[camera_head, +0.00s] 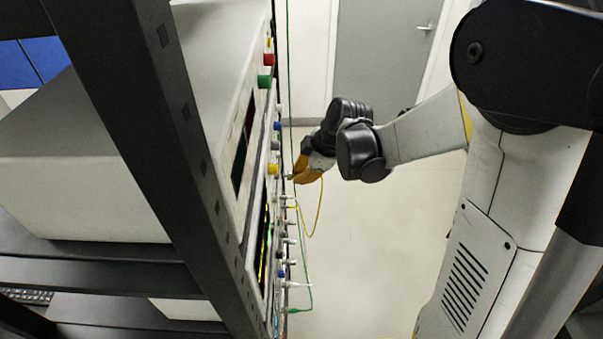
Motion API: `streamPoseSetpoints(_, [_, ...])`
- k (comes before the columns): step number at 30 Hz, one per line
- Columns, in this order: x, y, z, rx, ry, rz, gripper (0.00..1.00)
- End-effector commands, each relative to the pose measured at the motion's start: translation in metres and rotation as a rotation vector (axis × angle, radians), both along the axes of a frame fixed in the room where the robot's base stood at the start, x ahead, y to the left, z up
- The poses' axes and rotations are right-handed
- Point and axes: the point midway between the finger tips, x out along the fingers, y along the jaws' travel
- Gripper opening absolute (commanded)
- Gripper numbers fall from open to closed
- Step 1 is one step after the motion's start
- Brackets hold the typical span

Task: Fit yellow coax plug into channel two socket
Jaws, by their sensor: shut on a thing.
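My gripper (293,177), with orange fingers, is close to the front panel of the rack instruments, seen nearly edge-on. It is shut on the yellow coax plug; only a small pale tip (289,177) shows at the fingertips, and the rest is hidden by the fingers. A thin yellow cable (321,205) hangs from the gripper in a loop and runs back toward the panel lower down. I cannot tell which socket is channel two, nor whether the plug touches the panel.
Coloured knobs (264,82) and several silver connectors (290,284) stick out from the instrument fronts (236,160). Green cables (309,290) run along the panel. A dark rack post (150,130) stands at left. Open floor (370,240) lies right of the panel, with a grey door (385,60) behind.

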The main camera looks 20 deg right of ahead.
Motion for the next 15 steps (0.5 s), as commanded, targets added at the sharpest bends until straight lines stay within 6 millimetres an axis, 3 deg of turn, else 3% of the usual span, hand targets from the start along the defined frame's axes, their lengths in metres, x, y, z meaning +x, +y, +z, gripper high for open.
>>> streamPoseSetpoints(15, [0.005, 0.015, 0.000, 0.001, -0.001, 0.001, 0.00])
